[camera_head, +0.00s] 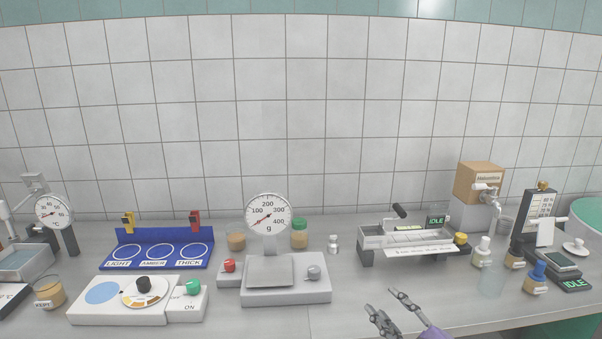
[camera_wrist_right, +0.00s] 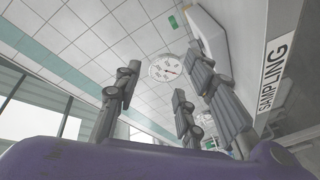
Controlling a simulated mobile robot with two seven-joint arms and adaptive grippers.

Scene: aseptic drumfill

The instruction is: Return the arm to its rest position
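My right gripper (camera_head: 381,301) is low in the head view, in front of the bench's front edge area, right of the scale. Its purple wrist comes in from the bottom edge. The fingers are spread apart with nothing between them. In the right wrist view the fingers (camera_wrist_right: 157,88) also stand apart and empty, with tiled wall and a round dial behind. My left gripper does not show in either view.
The bench (camera_head: 360,300) is bare around the right gripper. A scale (camera_head: 285,293) stands to its left and a metal tray device (camera_head: 410,243) behind it. A blue rack (camera_head: 160,243) is far left.

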